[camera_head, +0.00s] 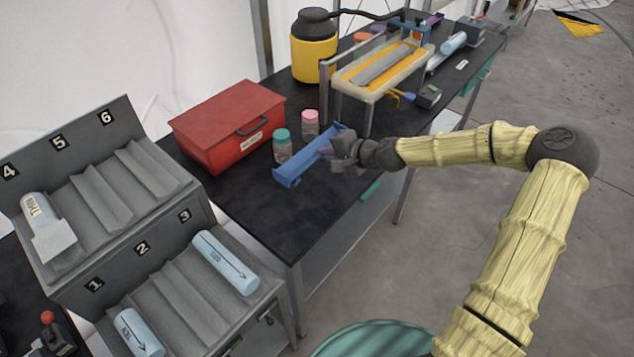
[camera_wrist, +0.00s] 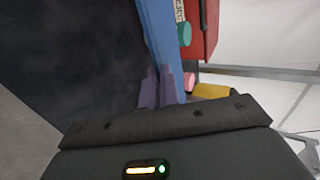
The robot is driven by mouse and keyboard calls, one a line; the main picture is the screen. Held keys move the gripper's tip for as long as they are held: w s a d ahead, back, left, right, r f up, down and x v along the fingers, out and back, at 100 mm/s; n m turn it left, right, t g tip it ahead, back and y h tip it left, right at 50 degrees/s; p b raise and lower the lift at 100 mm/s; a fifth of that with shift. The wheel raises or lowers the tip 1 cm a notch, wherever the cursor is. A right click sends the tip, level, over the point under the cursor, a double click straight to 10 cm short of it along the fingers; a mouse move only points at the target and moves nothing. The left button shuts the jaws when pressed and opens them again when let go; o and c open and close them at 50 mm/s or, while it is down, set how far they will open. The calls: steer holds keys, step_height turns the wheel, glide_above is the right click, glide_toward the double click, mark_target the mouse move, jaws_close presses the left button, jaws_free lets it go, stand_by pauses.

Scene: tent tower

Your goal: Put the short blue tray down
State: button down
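The short blue tray (camera_head: 306,163) is a narrow open trough over the near part of the black table, its length running from lower left to upper right. My gripper (camera_head: 341,150) is at its right side, toward the upper-right end. In the wrist view the blue tray (camera_wrist: 158,30) runs up from my gripper (camera_wrist: 158,88), whose two fingers are close together on its wall. The tray looks empty and about level. I cannot tell whether its underside touches the table.
The black table (camera_head: 290,217) is clear in front of the tray. Behind it stand a teal-lidded jar (camera_head: 282,148), a pink-lidded jar (camera_head: 310,124) and a red toolbox (camera_head: 228,125). A raised stand (camera_head: 376,84) is beyond. A grey numbered rack (camera_head: 95,190) with light-blue cylinders is left.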

glide_above(326, 186)
steer(key=shift+w+d+f+p, duration=0.1)
steer(key=shift+f+p, duration=0.25)
steer(key=shift+f, duration=2.4)
step_height(326, 186, down, 4)
steer(key=shift+r+p, duration=0.25)
steer(key=shift+p, duration=0.1)
steer(key=shift+f, duration=0.35)
steer(key=shift+w+f, duration=0.1)
steer(key=shift+f, duration=0.05)
steer(key=c, duration=1.9)
jaws_free()
steer(key=shift+a, duration=0.2)
steer(key=shift+d, duration=0.1)
